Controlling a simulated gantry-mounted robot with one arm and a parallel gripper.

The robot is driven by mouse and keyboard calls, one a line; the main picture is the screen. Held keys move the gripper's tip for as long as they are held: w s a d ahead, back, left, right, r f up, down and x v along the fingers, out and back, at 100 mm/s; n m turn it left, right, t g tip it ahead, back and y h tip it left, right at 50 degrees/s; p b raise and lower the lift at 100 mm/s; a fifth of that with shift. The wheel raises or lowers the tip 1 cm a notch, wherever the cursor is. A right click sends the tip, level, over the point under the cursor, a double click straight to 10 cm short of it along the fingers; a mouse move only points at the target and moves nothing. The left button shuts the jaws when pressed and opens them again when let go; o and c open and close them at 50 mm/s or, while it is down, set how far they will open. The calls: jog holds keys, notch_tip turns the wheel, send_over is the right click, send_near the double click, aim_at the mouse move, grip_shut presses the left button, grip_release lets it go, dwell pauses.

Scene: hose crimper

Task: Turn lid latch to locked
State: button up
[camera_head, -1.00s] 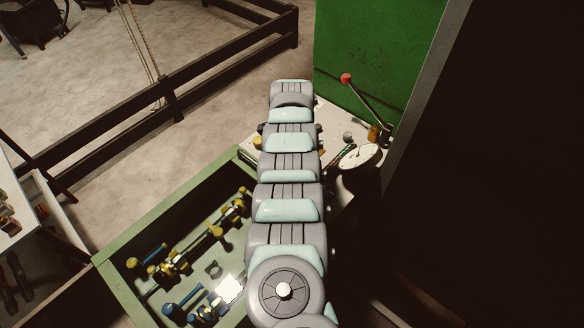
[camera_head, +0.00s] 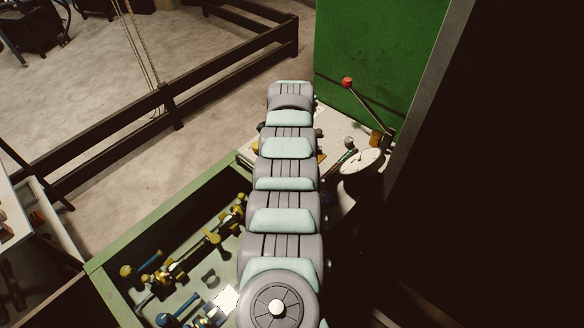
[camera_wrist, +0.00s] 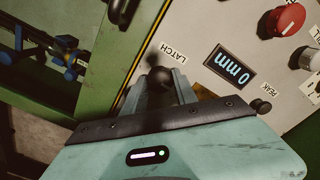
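In the wrist view, a dark rounded knob (camera_wrist: 157,76) stands by the word LATCH (camera_wrist: 172,54) on a pale panel (camera_wrist: 210,30). My gripper (camera_wrist: 158,88) reaches to it, with one grey finger on each side of the knob. Whether the fingers touch it or only surround it cannot be told. The lower part of the knob and any lock marking are hidden. In the head view my arm covers the gripper and the latch.
A display reading 0 mm (camera_wrist: 231,66), a red button (camera_wrist: 286,18) and a PEAK knob (camera_wrist: 261,106) sit close by on the panel. A red-tipped lever (camera_head: 346,82) stands before the green housing (camera_head: 375,45). A green-rimmed tray (camera_head: 165,225) holds tools.

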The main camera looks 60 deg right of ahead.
jog(key=o, duration=0.5)
jog(key=shift+r, duration=0.1)
notch_tip(320, 180, up, 11)
jog(key=shift+f, duration=0.2)
dwell(0.6)
